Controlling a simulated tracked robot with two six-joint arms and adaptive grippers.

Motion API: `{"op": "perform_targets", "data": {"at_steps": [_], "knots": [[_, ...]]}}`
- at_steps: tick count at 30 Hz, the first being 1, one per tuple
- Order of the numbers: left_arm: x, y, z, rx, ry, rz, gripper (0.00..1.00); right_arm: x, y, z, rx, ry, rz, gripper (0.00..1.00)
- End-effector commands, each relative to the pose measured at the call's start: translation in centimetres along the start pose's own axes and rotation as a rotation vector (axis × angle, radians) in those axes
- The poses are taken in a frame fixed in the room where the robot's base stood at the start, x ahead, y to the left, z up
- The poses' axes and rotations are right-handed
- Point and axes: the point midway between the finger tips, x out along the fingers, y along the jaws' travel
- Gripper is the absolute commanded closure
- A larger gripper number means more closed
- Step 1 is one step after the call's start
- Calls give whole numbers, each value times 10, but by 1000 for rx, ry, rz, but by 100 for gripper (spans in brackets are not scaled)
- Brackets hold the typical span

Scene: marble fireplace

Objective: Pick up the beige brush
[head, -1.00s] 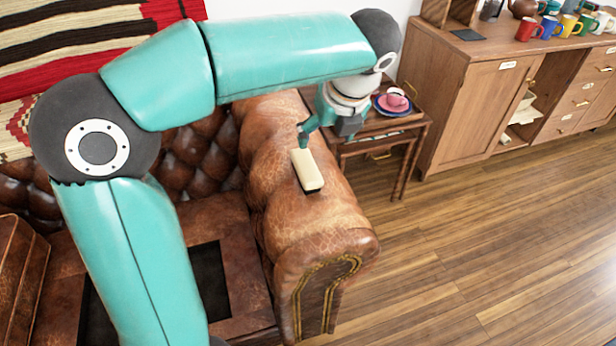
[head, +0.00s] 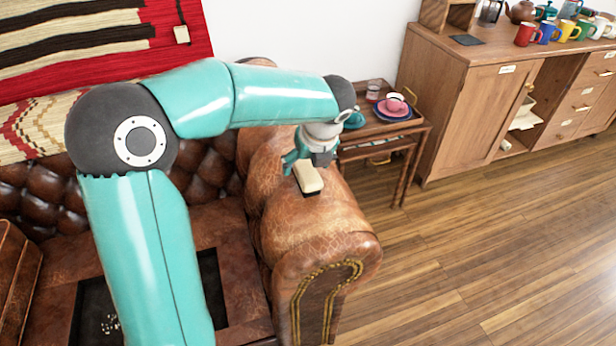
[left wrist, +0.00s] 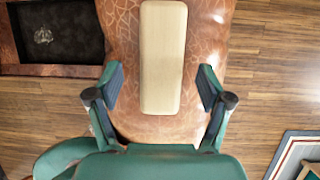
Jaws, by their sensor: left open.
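The beige brush (head: 308,177) lies on top of the brown leather sofa arm (head: 300,225), its pale back up and dark bristles below. In the left wrist view the brush (left wrist: 163,55) is a long pale block running away from my gripper. My left gripper (head: 303,160) is just above the far end of the brush. In the left wrist view its two fingers (left wrist: 160,92) are wide open, one on each side of the brush and apart from it. My right gripper is not in view.
A small side table (head: 385,125) with a pink cup (head: 395,102) on saucers stands behind the sofa arm. A wooden cabinet (head: 480,100) with several mugs is at the right. The sofa seat holds a dark tray (head: 209,285). The wooden floor at right is clear.

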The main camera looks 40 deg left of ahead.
Motion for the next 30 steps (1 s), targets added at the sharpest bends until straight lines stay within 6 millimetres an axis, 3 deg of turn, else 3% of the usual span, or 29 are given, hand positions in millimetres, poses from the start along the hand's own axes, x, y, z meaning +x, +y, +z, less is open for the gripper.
{"op": "perform_targets", "data": {"at_steps": [3,6,30], "knots": [[20,1,1,-1,2,2,21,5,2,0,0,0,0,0],[27,1,1,0,2,1,21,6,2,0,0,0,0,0],[32,1,0,-2,1,0,21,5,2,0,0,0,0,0]]}}
